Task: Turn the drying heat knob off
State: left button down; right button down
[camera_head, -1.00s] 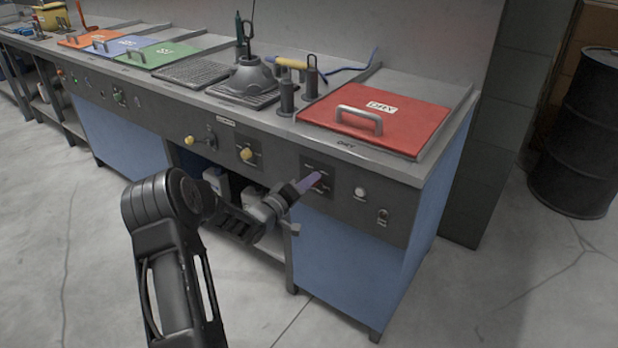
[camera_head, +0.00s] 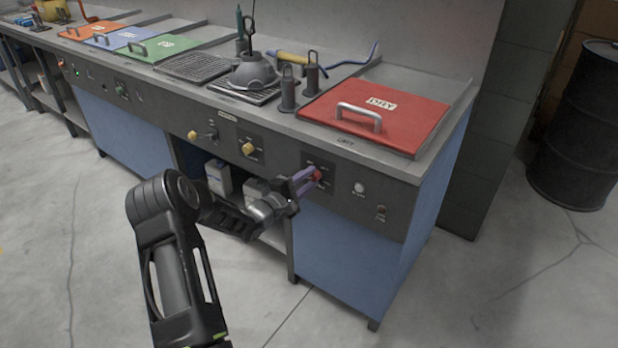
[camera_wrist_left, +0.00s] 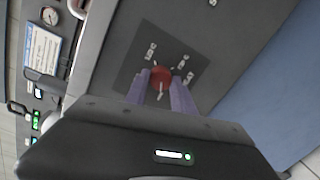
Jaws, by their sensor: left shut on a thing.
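The drying heat knob is a red knob (camera_head: 317,174) on a dark plate on the bench's front panel, below the red DRY lid. In the left wrist view the red knob (camera_wrist_left: 161,77) sits between the two purple fingertips, with temperature marks on the plate around it. My left gripper (camera_head: 308,180) reaches the panel from the left and is shut on the knob, one finger on each side. In the left wrist view the gripper (camera_wrist_left: 161,88) covers the lower part of the plate. Which mark the knob points to is too small to read. My right gripper is not in view.
The red lid (camera_head: 420,125) with a handle lies on top above the knob. A white button (camera_head: 359,188) and a small switch (camera_head: 380,213) are right of the knob. Yellow knobs (camera_head: 249,148) are left. A black drum (camera_head: 585,130) stands far right. The floor in front is clear.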

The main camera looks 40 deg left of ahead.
pick_arm(q)
jog(key=shift+n, duration=0.4)
jog(key=c, duration=1.1)
grip_release()
jog(key=shift+o, duration=0.2)
jog(key=shift+s, duration=0.1)
jog(key=s, duration=0.7)
jog(key=shift+s+a, duration=0.25)
jog(key=shift+s, duration=0.05)
